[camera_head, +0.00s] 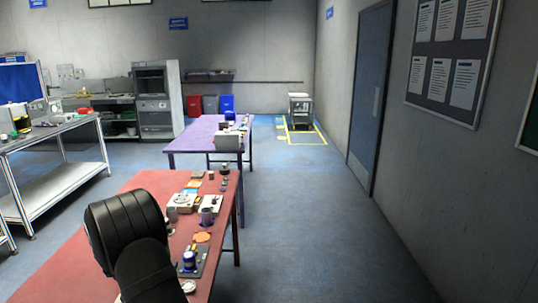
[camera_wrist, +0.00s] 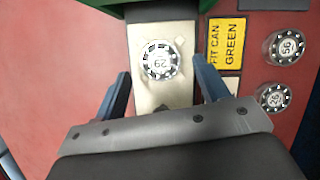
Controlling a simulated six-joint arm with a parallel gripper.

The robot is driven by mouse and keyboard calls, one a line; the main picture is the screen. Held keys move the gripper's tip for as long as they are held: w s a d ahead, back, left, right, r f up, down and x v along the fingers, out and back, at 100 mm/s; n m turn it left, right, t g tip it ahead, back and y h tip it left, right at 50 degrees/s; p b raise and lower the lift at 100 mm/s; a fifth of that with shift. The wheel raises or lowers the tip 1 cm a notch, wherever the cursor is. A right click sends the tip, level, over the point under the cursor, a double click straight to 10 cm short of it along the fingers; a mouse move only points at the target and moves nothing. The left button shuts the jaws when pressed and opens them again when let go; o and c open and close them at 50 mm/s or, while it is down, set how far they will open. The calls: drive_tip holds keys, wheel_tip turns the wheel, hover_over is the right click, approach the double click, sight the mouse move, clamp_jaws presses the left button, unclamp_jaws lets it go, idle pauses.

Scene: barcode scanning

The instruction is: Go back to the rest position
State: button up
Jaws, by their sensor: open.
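My gripper (camera_wrist: 163,92) shows in the wrist view with its two blue fingers spread apart and nothing held between them. A round black-and-white tag marked 29 (camera_wrist: 160,61) lies on a pale plate (camera_wrist: 150,97) beyond and between the fingertips, apart from them as far as I can tell. In the head view a black part of my arm covers the left of the red table (camera_head: 70,232), and my fingers are hidden there.
Right of the plate are a yellow label reading FIT CAN GREEN (camera_wrist: 226,44) and round tags marked 56 (camera_wrist: 286,47) and 26 (camera_wrist: 273,97). A blue-topped item (camera_head: 189,260) and an orange disc (camera_head: 202,237) sit near the table's right edge. A purple table (camera_head: 190,137) stands behind. Right-hand floor is clear.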

drive_tip(key=a+v, duration=0.1)
drive_tip(key=v, duration=0.9)
drive_tip(key=x, duration=1.2)
drive_tip(key=shift+w+d+f, duration=0.1)
drive_tip(key=shift+d+f, duration=0.1)
drive_tip(key=shift+d, duration=0.25)
wheel_tip(320, 180, up, 4)
drive_tip(key=d+r, duration=0.7)
drive_tip(key=d, duration=0.5)
drive_tip(key=s+d+f+m+g+h, duration=0.2)
drive_tip(key=s+d+m+h, duration=0.3)
drive_tip(key=s+d+m, duration=0.8)
drive_tip(key=shift+d+f+m+g, duration=0.3)
drive_tip(key=shift+d+m+g, duration=0.9)
drive_tip(key=shift+m, duration=1.4)
drive_tip(key=shift+d+t, duration=0.3)
